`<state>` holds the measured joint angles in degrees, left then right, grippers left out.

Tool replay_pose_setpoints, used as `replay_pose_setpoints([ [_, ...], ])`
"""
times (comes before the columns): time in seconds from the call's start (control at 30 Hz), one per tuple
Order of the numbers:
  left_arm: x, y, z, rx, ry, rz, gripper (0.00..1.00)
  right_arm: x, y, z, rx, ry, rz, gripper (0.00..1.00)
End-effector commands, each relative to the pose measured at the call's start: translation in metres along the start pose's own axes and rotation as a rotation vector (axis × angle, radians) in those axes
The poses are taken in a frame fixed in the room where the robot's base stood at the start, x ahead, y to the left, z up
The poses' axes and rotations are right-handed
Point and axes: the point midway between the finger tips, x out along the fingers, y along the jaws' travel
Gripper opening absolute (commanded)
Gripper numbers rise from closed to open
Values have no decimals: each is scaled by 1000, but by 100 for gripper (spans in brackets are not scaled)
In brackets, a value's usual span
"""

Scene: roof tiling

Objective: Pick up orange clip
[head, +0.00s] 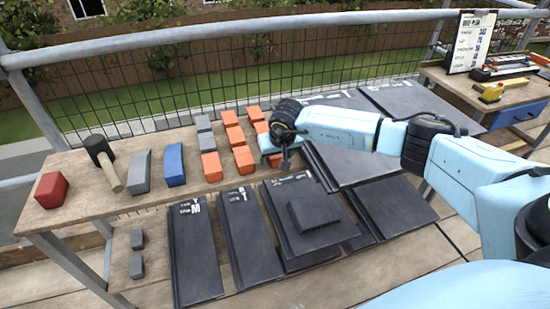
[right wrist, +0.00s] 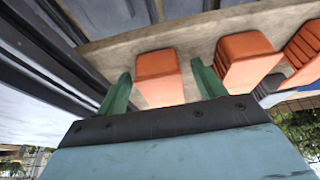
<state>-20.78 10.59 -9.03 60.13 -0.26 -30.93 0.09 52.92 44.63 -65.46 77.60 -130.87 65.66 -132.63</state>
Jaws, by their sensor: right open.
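Several orange clips stand in rows on the wooden bench, such as one in the front row (head: 243,159) and one at the row's left end (head: 212,166). My right gripper (head: 285,157) is over the bench at the right end of these rows, close to an orange clip (head: 267,145) partly covered by the arm. In the right wrist view, its two green fingers are apart and empty. One orange clip (right wrist: 157,72) shows between the fingertips in the picture; I cannot tell whether it is fully between them. Another orange clip (right wrist: 245,60) is right of the fingers. My left gripper is out of view.
Grey clips (head: 206,142) stand left of the orange ones. A blue block (head: 174,165), a grey block (head: 140,171), a mallet (head: 103,160) and a red block (head: 51,190) are further left. Dark roof tiles (head: 195,255) lie in front. A side table (head: 455,87) holds tools.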

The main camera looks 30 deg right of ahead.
Motion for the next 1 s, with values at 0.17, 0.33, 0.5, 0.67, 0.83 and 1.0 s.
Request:
replay_pose_setpoints([
  [0.17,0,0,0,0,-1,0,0,-1,0,0,0,0,0,65],
  [0.33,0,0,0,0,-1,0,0,-1,0,0,0,0,0,43],
  [0.5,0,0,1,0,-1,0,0,-1,0,0,0,0,0,21],
  [0.67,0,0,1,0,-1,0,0,-1,0,0,0,1,-1,11],
  [0.83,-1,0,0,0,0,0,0,-3,0,-2,0,1,-1,11],
  [1.0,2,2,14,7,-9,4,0,-26,0,-12,-1,5,-1,11],
])
